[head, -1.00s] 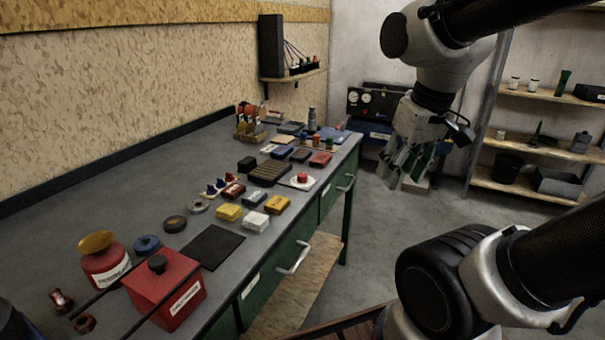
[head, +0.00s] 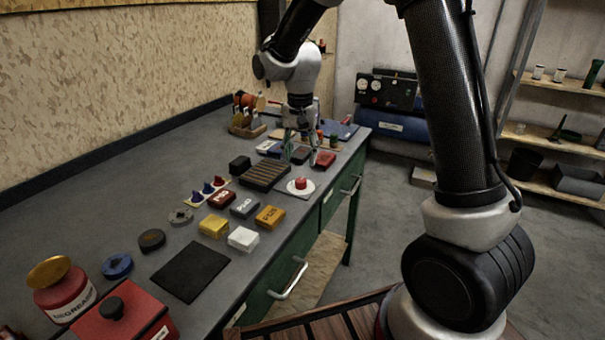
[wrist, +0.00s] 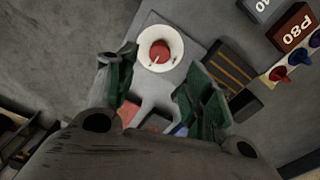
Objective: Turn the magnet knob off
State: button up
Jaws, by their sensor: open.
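A red knob (head: 300,184) stands on a round white dial on a light grey plate near the bench's right edge. It also shows in the wrist view (wrist: 159,52), just beyond and between my fingertips, with small pale marks on it. I take it to be the magnet knob; no label on it is readable. My gripper (head: 299,158) hangs pointing down over the bench, behind the knob in the head view. In the wrist view my gripper (wrist: 155,82) has its green-padded fingers spread apart, with nothing between them. The fingers do not appear to touch the knob.
A dark slatted block (head: 264,176) lies left of the knob, and a red block (head: 325,160) lies behind it. Yellow, white and grey blocks (head: 242,238) lie in front. A black mat (head: 190,271) is nearer.

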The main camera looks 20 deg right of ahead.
aim_at(301, 180)
jog(key=shift+f+m, duration=0.2)
jog(key=shift+m, duration=0.1)
notch_tip(301, 180, down, 7)
jog(key=shift+f, duration=0.2)
jog(key=shift+c, duration=0.4)
jog(key=c, duration=0.9)
